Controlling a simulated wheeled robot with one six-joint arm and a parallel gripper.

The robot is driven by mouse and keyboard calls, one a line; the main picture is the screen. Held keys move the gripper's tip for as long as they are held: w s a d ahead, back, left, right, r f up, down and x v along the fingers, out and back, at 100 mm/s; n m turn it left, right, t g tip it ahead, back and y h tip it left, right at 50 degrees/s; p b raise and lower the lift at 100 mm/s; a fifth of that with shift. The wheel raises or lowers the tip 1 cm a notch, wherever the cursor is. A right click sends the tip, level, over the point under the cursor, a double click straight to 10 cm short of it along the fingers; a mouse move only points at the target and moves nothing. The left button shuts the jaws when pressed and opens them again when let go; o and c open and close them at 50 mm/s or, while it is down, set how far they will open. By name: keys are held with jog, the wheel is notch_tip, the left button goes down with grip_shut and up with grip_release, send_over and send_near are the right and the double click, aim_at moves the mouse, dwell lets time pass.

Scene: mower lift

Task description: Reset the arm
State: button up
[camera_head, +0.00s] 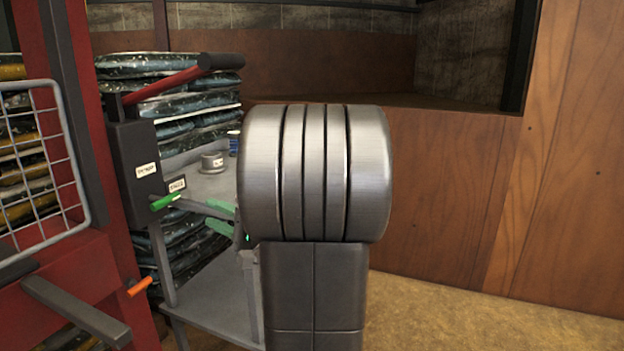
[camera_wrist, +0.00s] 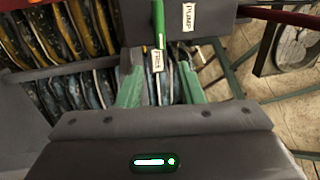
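My gripper (camera_head: 220,216) shows in the head view as two green fingers just left of my large grey arm joint, which hides the rest of it. In the wrist view my gripper (camera_wrist: 160,68) is open, with a clear gap and nothing held between the fingers. A green lever (camera_head: 165,201) sticks out of a dark box (camera_head: 130,165) on the red lift, a short way left of the fingers. The lever also shows in the wrist view (camera_wrist: 158,22), beyond the fingertips, apart from them. A label reading FREE (camera_wrist: 157,60) appears between the fingers; a PUMP label (camera_wrist: 188,17) is beside the lever.
A red bar (camera_head: 170,85) with a dark grip rises above the box. A small orange handle (camera_head: 140,287) is lower down. A grey cart (camera_head: 205,185) carries small cans behind the gripper. Stacked bags (camera_head: 190,100) stand behind. Wood panelling (camera_head: 450,190) and bare floor lie right.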

aim_at(176, 194)
jog(key=b+x, duration=0.1)
jog(key=x, duration=1.1)
jog(key=shift+f, duration=0.1)
jog(key=shift+r+n, duration=0.35)
jog(key=shift+n, duration=0.55)
jog(key=shift+r+n+g+p, duration=0.1)
jog(key=shift+n+g+p, duration=0.3)
jog(key=shift+n, duration=0.6)
jog(key=shift+s, duration=0.1)
